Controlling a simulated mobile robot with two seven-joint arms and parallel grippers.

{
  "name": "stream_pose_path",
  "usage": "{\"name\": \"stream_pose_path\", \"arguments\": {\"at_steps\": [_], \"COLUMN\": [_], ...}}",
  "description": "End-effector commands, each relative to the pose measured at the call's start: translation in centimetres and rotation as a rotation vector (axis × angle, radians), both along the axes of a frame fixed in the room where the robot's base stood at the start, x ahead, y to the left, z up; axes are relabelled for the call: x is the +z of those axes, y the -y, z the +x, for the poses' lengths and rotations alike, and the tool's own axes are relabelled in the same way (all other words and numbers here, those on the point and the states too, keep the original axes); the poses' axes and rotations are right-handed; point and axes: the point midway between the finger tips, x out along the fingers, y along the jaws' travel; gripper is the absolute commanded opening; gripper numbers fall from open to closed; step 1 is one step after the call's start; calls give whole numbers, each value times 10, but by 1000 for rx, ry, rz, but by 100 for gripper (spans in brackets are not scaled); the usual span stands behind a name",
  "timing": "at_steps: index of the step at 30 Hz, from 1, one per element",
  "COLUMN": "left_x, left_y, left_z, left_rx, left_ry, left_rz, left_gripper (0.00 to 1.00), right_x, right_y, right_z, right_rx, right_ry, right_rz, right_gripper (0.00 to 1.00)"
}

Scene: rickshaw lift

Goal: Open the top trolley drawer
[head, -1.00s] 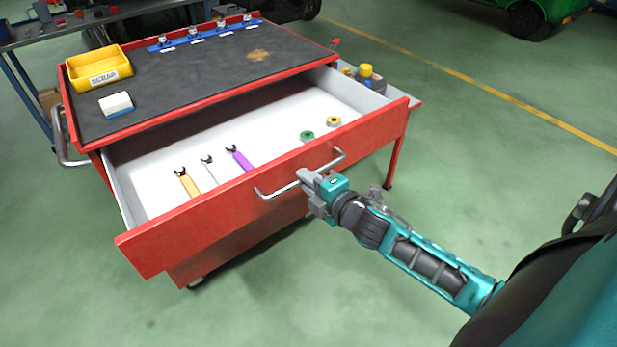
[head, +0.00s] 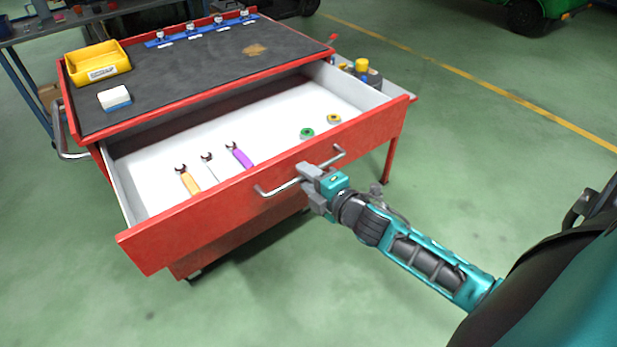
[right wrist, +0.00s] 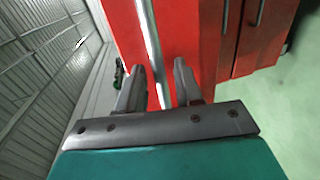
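The red trolley has a black-topped surface (head: 200,75). Its top drawer (head: 265,180) stands well out, its white floor showing. Inside lie an orange wrench (head: 188,181), a silver wrench (head: 209,167), a purple wrench (head: 239,156) and two round pieces, green (head: 306,133) and yellow (head: 334,119). My right gripper (head: 312,178) is at the drawer's metal handle (head: 280,189). In the right wrist view, the handle bar (right wrist: 150,40) runs between the two fingers (right wrist: 158,85); the exact contact is hard to see. My left gripper is out of view.
A yellow bin (head: 98,66), a blue-white block (head: 115,98) and a blue strip with small fittings (head: 200,33) are on the trolley top. Bottles (head: 365,72) stand on a side shelf. A workbench is at the far left. Green floor around the trolley front is clear.

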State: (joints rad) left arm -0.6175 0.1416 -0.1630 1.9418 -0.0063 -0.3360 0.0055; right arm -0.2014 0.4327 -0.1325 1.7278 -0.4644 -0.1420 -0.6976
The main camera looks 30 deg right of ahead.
Motion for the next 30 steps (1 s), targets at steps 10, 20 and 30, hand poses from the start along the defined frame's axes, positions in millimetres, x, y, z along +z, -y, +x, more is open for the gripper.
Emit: {"name": "stream_pose_path", "arguments": {"at_steps": [10, 20, 30], "left_x": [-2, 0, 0], "left_y": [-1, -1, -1], "left_z": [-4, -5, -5], "left_rx": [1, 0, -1], "left_ry": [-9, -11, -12], "left_rz": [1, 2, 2], "left_gripper": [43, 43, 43], "right_x": [1, 10, 21], "right_y": [0, 3, 8], "right_z": [-3, -51, -107], "right_rx": [1, 1, 0], "right_ry": [0, -3, -3], "right_rz": [0, 2, 2], "right_gripper": [39, 39, 39]}}
